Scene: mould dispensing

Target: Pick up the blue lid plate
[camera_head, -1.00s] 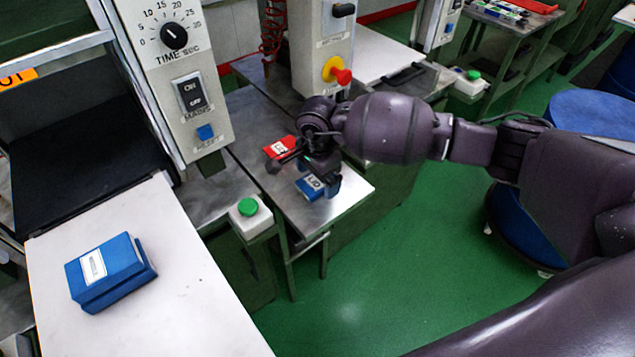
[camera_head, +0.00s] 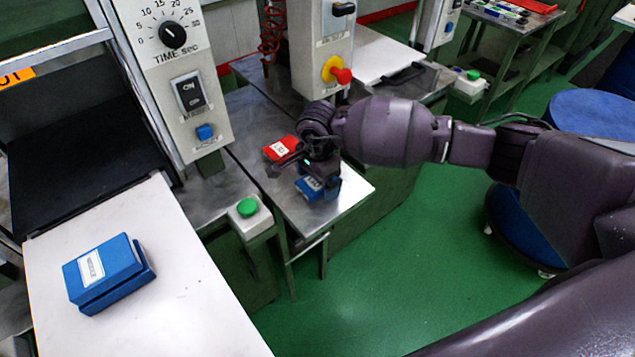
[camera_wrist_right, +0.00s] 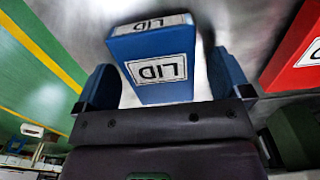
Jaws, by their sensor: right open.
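The blue lid plate (camera_head: 306,187), with a white LID label, lies on the metal bench near its front right edge. In the right wrist view the blue lid plate (camera_wrist_right: 150,55) sits between the two blue fingers of my right gripper (camera_wrist_right: 165,82). The fingers are spread, with a gap on each side of the plate. In the head view my right gripper (camera_head: 320,190) points down over the plate and partly hides it. My left gripper is not in view.
A red lid plate (camera_head: 283,149) lies just left of my right gripper and at the right edge of the wrist view. A green button box (camera_head: 248,209) stands beside the bench. A blue mould (camera_head: 108,274) lies on the white table at left. A press column rises behind.

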